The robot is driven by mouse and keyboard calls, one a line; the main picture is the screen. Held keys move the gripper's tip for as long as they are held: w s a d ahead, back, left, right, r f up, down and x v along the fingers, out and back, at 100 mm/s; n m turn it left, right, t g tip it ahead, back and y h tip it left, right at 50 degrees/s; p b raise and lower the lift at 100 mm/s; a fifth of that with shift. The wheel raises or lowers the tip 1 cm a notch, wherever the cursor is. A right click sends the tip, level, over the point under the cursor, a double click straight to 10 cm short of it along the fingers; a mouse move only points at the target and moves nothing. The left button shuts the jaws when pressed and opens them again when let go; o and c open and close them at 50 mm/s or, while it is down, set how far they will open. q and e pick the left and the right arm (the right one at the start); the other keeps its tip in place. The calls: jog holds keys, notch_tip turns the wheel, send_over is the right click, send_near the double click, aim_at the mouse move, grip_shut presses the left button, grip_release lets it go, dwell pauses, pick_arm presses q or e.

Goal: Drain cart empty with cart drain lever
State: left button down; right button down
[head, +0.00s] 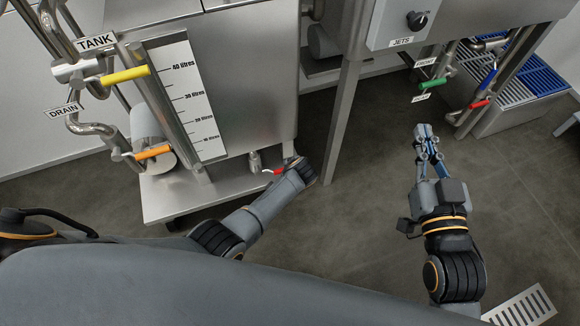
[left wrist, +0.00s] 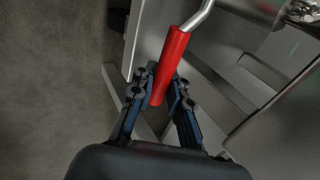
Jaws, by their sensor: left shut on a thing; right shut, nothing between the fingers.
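The cart (head: 245,80) is a grey metal tank on a low base with a litre scale on its front. Its red-handled drain lever (head: 272,171) sits low at the cart's right side, partly hidden by my left arm. In the left wrist view the red lever handle (left wrist: 170,62) runs on a bent metal rod. My left gripper (left wrist: 160,88) is shut on the red handle, with a finger on each side near its end. In the head view the left fingers are hidden behind my forearm. My right gripper (head: 428,142) is shut and empty above the floor at right.
Yellow (head: 125,76) and orange (head: 153,152) lever handles stand at left by the TANK and DRAIN labels. Green (head: 432,84), blue (head: 488,77) and red (head: 480,104) handles are at upper right, near a metal frame leg (head: 343,120). A floor grate (head: 522,306) lies at lower right.

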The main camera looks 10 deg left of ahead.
pick_arm(q)
jog(key=shift+s+d+f, duration=0.15)
jog(key=shift+s+f, duration=0.1)
jog(key=shift+s, duration=0.05)
pick_arm(e)
jog(key=shift+r, duration=0.3)
pick_arm(q)
jog(key=c, duration=1.3)
grip_release()
jog(key=shift+c, duration=0.2)
jog(key=shift+o, duration=0.2)
jog(key=shift+w+r, duration=0.1)
